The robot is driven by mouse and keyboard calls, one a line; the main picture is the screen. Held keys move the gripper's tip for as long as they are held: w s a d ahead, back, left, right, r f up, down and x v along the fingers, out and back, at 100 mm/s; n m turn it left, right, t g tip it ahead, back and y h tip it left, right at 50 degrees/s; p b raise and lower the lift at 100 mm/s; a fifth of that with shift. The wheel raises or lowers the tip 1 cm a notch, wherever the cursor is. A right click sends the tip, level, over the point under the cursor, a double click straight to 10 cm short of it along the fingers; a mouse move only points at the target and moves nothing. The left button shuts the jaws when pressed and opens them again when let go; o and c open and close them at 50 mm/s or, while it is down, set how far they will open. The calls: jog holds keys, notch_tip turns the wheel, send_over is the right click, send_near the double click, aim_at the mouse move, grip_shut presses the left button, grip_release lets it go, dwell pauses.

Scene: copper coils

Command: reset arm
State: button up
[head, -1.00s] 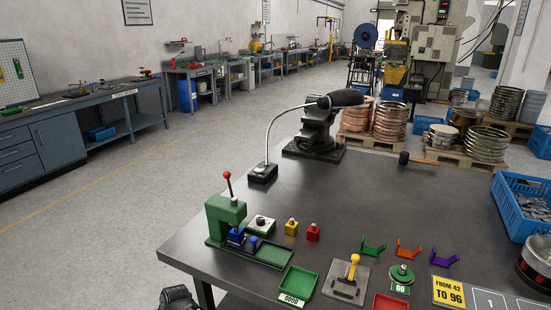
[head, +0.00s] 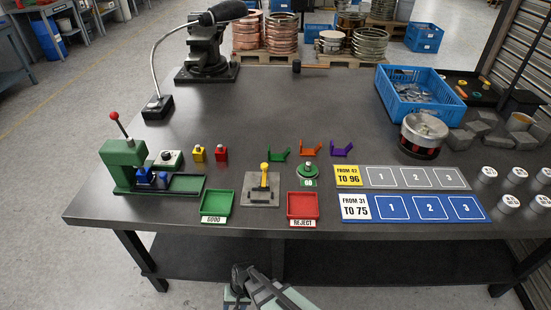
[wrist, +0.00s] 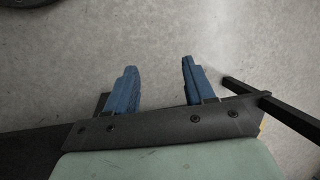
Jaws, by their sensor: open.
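My gripper (wrist: 159,66) shows in the wrist view with its two blue fingers spread apart and nothing between them. Bare grey floor lies beyond the fingers. In the head view, part of my arm (head: 268,291) shows at the bottom, in front of the workbench (head: 300,95) and below its top. No gripper fingers can be made out there.
On the bench stand a green press (head: 127,165), a green GOOD tray (head: 216,205), a red REJECT tray (head: 303,207) and a blue crate (head: 397,105). A dark table leg (wrist: 275,110) is at the right in the wrist view.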

jog(key=s+d+f+m+g+h, duration=0.1)
jog(key=s+d, duration=0.1)
jog(key=d, duration=0.8)
jog(key=s+d+f+h, duration=0.1)
jog(key=s+d, duration=0.1)
jog(key=d, duration=0.8)
jog(key=s+d+m+g, duration=0.1)
jog(key=s+d+g, duration=0.1)
jog(key=s+d, duration=0.7)
jog(key=d, duration=0.5)
jog(key=shift+s+r+g+h, duration=0.2)
jog(key=shift+s+g+h, duration=0.2)
